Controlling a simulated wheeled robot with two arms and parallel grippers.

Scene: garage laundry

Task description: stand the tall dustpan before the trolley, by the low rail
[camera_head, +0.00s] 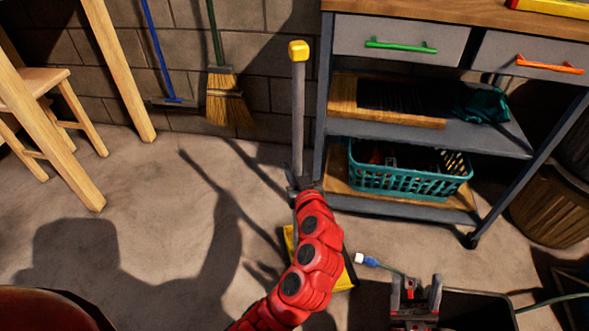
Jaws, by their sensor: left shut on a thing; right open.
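The tall dustpan has a grey upright handle (298,120) with a yellow top grip and a yellow pan (345,277) low down. It stands close to upright just left of the trolley (428,133). My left gripper (302,186) is shut on the dustpan's handle, low on the shaft. My red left arm hides most of the pan, so whether it touches the floor cannot be told. The trolley's low edge (400,209) runs along its bottom shelf, right of the handle. My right gripper (416,290) is open and empty at the lower right.
A teal basket (405,182) sits on the trolley's bottom shelf. A dark bin (480,306) is by my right gripper, with a cable plug (366,260) nearby. A broom (225,95) leans on the wall; a wooden stool (40,85) stands left.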

